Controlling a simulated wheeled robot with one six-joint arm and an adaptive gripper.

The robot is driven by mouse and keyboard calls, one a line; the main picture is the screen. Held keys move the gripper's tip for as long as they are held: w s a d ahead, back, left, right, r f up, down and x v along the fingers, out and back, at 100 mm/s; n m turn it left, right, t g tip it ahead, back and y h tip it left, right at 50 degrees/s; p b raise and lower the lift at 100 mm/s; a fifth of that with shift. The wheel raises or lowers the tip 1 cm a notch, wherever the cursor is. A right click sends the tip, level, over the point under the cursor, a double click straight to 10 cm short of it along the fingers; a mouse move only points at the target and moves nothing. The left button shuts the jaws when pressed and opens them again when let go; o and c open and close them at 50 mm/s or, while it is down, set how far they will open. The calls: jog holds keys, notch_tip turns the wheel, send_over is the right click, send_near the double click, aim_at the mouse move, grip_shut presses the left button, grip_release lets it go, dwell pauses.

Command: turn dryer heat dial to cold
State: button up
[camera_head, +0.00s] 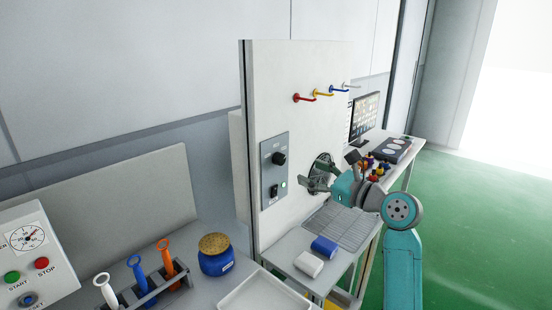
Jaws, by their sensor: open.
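A grey control panel (273,170) is fixed to the upright white board. It carries a round black dial (279,158) near its top, with a label above it too small to read. I cannot tell from here which setting the dial points to. A black rocker switch (274,190) and a small green lamp (284,185) sit below the dial. My gripper (313,183) is open and empty, to the right of the panel and a little lower than the dial, apart from both. It partly covers a round dark vent (321,168) in the board.
Coloured hooks (304,98) stick out of the board above. Below are a grey rack (342,226), a white cloth-like block (309,263) and a blue one (324,246). A blue jar (216,255) and a tool holder (160,290) stand on the left bench.

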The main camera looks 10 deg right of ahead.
aim_at(282, 160)
jog(key=x, duration=1)
jog(key=shift+w+a, duration=0.2)
jog(key=c, duration=1.1)
